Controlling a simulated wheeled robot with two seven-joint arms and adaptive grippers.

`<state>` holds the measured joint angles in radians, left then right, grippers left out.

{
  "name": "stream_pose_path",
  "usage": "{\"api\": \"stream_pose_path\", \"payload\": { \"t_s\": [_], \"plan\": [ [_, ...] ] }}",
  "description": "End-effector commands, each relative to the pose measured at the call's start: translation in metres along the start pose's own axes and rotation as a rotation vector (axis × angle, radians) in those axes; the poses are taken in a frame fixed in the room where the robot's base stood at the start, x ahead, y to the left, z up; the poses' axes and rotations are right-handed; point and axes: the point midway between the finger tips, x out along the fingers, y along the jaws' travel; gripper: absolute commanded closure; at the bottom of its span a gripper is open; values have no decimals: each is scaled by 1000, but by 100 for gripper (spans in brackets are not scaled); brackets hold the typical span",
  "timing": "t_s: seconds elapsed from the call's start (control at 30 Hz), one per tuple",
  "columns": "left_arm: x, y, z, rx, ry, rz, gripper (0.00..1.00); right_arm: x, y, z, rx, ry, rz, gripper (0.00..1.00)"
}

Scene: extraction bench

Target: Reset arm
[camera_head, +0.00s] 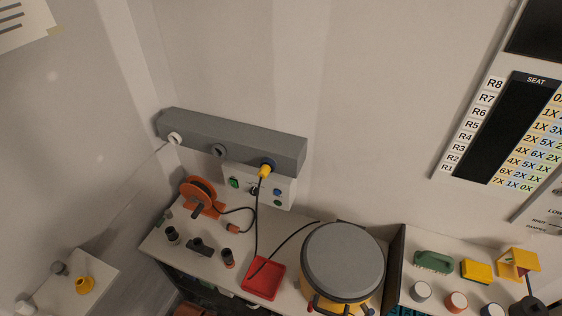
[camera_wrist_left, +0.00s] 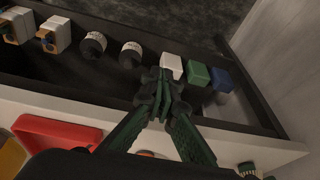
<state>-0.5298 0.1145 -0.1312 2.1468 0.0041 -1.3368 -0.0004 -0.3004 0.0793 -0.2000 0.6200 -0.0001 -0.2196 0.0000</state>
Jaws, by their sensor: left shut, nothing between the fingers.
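My left gripper (camera_wrist_left: 160,90) shows in the left wrist view, its dark green fingers shut with nothing between them. Its tips appear over the dark shelf (camera_wrist_left: 75,75) below the bench's white edge, near a white block (camera_wrist_left: 171,65), a green block (camera_wrist_left: 198,73) and a blue block (camera_wrist_left: 221,79). I cannot tell whether the tips touch anything. In the head view I cannot make out either gripper. My right gripper is not in view.
The bench holds an orange reel (camera_head: 199,195), a red tray (camera_head: 264,280) and a large grey-lidded pot (camera_head: 343,260). A grey wall box (camera_head: 235,138) has a yellow plug (camera_head: 265,171) with a hanging cable. Two white-labelled cylinders (camera_wrist_left: 131,54) (camera_wrist_left: 94,44) sit on the shelf.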

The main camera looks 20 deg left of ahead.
Motion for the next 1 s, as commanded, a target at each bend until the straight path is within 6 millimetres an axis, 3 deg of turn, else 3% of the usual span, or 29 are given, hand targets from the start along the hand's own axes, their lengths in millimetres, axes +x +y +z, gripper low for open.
{"api": "stream_pose_path", "payload": {
  "t_s": [0.17, 0.27, 0.4, 0.6, 0.8, 0.9, 1.0],
  "plan": [
    [70, 9, 24, 12, -34, 12, 100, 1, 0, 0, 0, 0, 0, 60],
    [120, 16, 50, 22, -55, 20, 100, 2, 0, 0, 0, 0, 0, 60],
    [184, 26, 98, 37, -85, 30, 100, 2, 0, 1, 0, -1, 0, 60],
    [252, 37, 183, 61, -130, 44, 100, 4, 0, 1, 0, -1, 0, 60],
    [285, 41, 266, 83, -164, 54, 100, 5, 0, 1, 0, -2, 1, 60],
    [290, 41, 295, 91, -175, 57, 100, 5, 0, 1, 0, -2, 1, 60],
    [292, 42, 310, 96, -180, 59, 100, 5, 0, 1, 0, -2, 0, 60]
  ]
}}
